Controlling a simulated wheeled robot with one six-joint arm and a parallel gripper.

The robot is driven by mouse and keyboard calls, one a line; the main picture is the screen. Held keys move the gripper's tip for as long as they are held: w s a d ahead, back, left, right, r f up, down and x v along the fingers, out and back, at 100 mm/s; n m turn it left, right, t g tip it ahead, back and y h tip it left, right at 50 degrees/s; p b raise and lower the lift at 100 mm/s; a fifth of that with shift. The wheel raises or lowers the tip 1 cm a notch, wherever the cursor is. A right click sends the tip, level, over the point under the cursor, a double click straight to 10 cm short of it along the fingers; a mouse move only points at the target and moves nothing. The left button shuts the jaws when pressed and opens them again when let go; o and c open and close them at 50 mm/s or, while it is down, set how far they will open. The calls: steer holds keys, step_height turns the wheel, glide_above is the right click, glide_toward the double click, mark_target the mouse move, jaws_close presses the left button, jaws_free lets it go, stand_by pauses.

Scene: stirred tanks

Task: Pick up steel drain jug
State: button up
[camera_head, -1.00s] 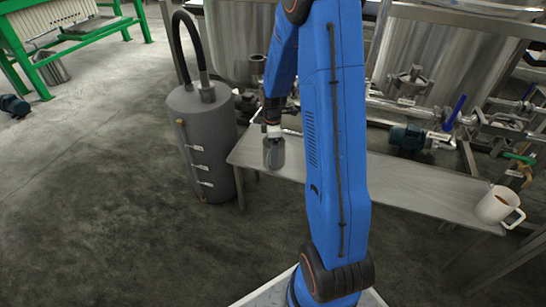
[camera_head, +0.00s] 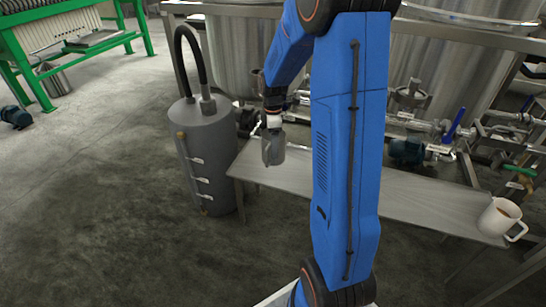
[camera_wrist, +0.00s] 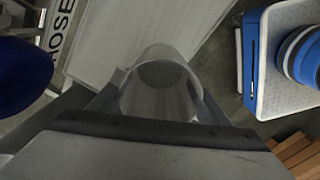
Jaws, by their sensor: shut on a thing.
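The steel drain jug (camera_wrist: 160,75) is a grey metal cylinder in the wrist view, held between the two fingers of my gripper (camera_wrist: 160,98). The gripper is shut on it, one finger on each side. The jug's lower part is hidden behind the gripper body. In the head view my gripper (camera_head: 273,140) hangs at the left end of the steel bench, and the grey jug there is small and hard to tell from the fingers. It appears above the bench top, but the gap is unclear.
A grey cylinder tank (camera_head: 207,155) with a black hose stands left of the bench. Valves and pipes (camera_head: 440,130) line the back.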

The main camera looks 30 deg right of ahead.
step_height(320, 180, up, 18)
steer(key=shift+s, duration=0.1)
